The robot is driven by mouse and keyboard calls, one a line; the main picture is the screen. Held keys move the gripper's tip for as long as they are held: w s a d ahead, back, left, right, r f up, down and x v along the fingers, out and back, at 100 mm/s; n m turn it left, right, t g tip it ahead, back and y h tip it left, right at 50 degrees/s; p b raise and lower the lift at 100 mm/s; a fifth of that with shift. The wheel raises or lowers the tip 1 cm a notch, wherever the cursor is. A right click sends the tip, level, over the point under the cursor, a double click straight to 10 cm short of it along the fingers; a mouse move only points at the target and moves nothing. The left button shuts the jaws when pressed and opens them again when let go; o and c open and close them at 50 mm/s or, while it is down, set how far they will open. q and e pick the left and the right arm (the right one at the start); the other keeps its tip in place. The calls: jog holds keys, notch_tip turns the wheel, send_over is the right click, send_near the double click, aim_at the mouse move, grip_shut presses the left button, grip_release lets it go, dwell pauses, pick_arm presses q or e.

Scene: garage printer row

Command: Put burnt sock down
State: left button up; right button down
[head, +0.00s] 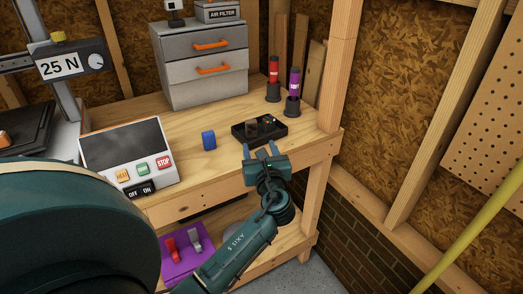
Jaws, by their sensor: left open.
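A small dark brown piece (251,130), which looks like the burnt sock, is at the left part of a black tray (272,138) on the wooden bench. My left gripper (260,151) is open, with nothing seen between its two fingers. It is at the bench's front edge, just in front of the tray and apart from the brown piece. My right gripper is not in view.
A control box (127,140) with a STOP button stands left on the bench (190,122). A grey drawer unit (200,72) is behind. Red (274,72) and purple (294,82) tubes stand in holders behind the tray. Bare wood lies between block and tray.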

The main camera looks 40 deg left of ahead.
pick_arm(q)
jog(key=s+d+f+n+h, duration=0.8)
jog(key=d+f+n+h, duration=0.15)
jog(key=d+f, duration=0.3)
jog(key=s+d+f+n+h, duration=0.1)
jog(key=s+d+n+h, duration=0.7)
jog(key=s+d+n, duration=0.4)
jog(key=shift+s+n, duration=0.35)
jog(key=shift+n, duration=0.9)
jog(key=shift+f, duration=0.15)
